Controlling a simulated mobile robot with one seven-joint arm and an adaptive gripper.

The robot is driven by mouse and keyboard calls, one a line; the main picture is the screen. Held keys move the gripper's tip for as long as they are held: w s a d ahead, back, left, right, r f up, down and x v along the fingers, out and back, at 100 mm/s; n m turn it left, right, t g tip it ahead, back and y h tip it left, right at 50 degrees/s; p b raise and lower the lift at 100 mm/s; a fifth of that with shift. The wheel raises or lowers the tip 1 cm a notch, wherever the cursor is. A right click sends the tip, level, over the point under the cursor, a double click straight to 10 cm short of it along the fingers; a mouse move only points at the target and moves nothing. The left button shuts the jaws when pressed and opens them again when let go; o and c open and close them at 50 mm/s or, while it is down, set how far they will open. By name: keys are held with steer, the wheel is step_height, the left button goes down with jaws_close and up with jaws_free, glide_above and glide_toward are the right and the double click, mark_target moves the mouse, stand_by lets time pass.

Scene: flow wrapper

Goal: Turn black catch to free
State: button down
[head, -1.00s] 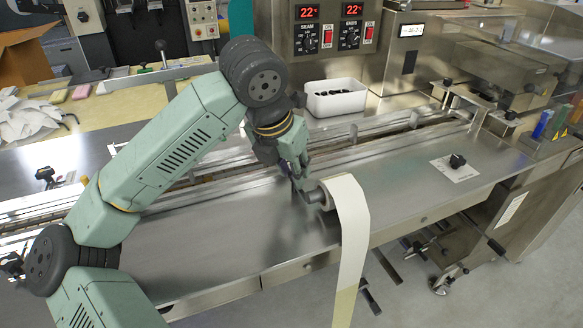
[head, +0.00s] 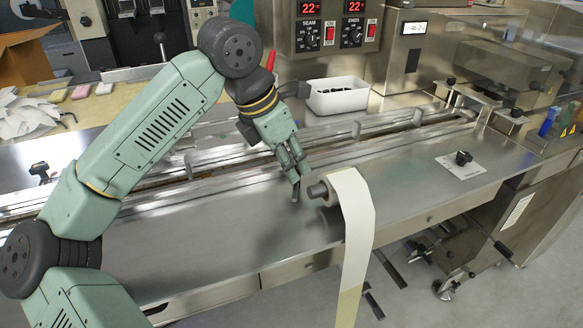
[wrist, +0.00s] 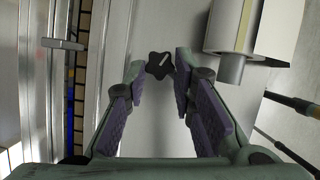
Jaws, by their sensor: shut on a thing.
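The black catch (wrist: 160,65) is a small lobed knob with a white mark, seen between my fingertips in the wrist view. My gripper (wrist: 161,72) is shut on it, one purple-padded finger on each side. In the head view my gripper (head: 296,185) points down at the steel deck just left of the film roll's spindle. The catch is largely hidden there by the fingers.
A white film roll (head: 350,185) on a grey spindle stands close to the right of my gripper; it also shows in the wrist view (wrist: 232,30). Another black knob (head: 463,157) sits on a white plate farther right. A white bin (head: 337,97) and guide rails lie behind.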

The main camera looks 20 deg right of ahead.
steer(key=m+g, duration=0.1)
steer(key=m, duration=0.3)
steer(key=m+g, duration=0.1)
steer(key=m, duration=0.1)
steer(key=shift+w+m+g, duration=0.3)
steer(key=shift+w, duration=0.1)
steer(key=m, duration=0.1)
steer(key=m+g+y+p, duration=0.1)
steer(key=m, duration=0.3)
steer(key=shift+w+d+g+y+p, duration=0.25)
steer(key=shift+w+g+y+p, duration=0.05)
steer(key=shift+m, duration=0.3)
steer(key=c, duration=1.3)
jaws_free()
steer(key=shift+c, duration=0.2)
steer(key=v, duration=1.2)
